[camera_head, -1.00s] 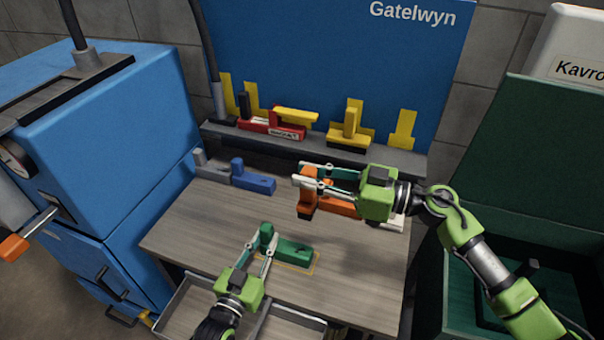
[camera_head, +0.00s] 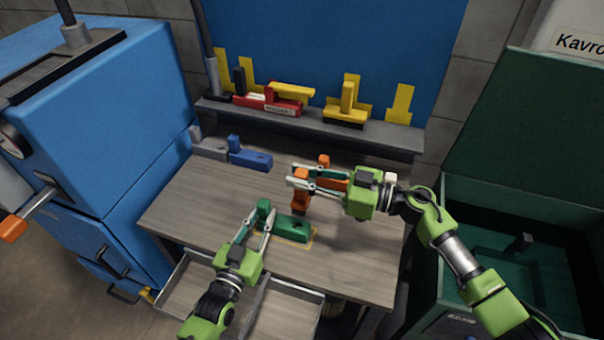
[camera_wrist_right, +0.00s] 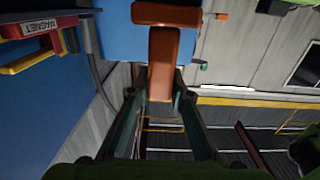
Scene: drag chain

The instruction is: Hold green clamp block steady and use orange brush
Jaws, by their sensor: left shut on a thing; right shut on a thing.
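The green clamp block (camera_head: 290,229) lies on the table inside a yellow outline, its short upright post at its left end. My left gripper (camera_head: 259,222) is shut on that post. The orange brush (camera_head: 301,197) has a dark lower end pointing down. My right gripper (camera_head: 296,177) is shut on it, behind and slightly right of the green post, apart from the block. In the right wrist view the brush (camera_wrist_right: 163,60) stands between the fingers. More orange (camera_head: 325,160) shows behind the right gripper; I cannot tell whether it belongs to the brush.
A blue block (camera_head: 250,158) lies at the table's back left. A grey shelf (camera_head: 385,137) behind holds red and yellow pieces. An open metal drawer (camera_head: 285,297) juts out in front. A blue machine (camera_head: 110,130) stands left, a green bin (camera_head: 500,205) right. The table's front right is clear.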

